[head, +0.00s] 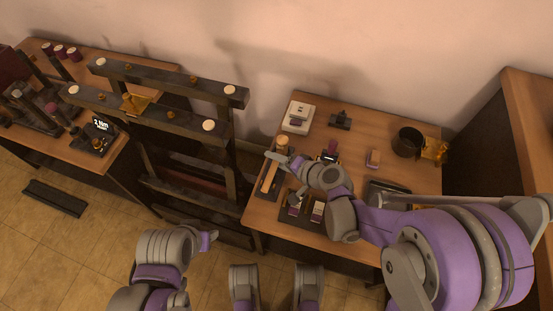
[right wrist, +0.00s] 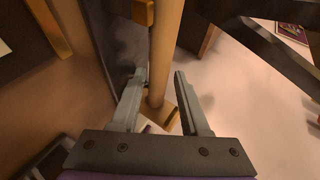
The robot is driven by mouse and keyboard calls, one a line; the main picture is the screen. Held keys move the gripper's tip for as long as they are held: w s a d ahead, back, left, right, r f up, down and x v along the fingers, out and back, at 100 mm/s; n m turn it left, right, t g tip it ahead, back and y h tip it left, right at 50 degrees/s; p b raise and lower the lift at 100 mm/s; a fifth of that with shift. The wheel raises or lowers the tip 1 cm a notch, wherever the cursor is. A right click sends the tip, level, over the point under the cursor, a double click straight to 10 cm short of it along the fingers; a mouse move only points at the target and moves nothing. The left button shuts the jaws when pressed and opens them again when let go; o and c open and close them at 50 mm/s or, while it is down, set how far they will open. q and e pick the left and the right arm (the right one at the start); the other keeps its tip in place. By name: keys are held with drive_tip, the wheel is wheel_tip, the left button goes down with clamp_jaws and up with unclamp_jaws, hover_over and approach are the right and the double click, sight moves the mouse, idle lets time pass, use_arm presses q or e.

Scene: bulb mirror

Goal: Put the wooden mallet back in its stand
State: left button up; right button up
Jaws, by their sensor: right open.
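The wooden mallet seems to be the light tan piece near the table's left edge in the head view, with a long tan bar (head: 269,178) and a rounded block (head: 282,141) above it. My right gripper (head: 284,176) is open there, fingers spread beside the bar. In the right wrist view a tan wooden rod (right wrist: 165,50) runs between the open fingers (right wrist: 159,74), nearer the left one, with no grip on it. A wooden block lies at its lower end. I cannot tell the stand apart from the mallet. My left arm is low in the head view; its fingers are unclear.
On the right table (head: 380,145) stand a white box (head: 298,117), a dark cup (head: 408,142), a gold piece (head: 434,151) and a dark tray (head: 305,210). A dark rack (head: 160,100) stands left of the table. A tall cabinet is at the right.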

drive_tip(key=shift+s, duration=0.1)
drive_tip(key=p+v, duration=0.2)
drive_tip(key=v, duration=0.7)
drive_tip(key=shift+s+d+r+p, duration=0.1)
drive_tip(key=shift+d+r+p, duration=0.1)
drive_tip(key=shift+p, duration=0.1)
drive_tip(key=shift+s+d+r, duration=0.3)
drive_tip(key=shift+s+d, duration=0.05)
drive_tip(key=shift+s, duration=0.1)
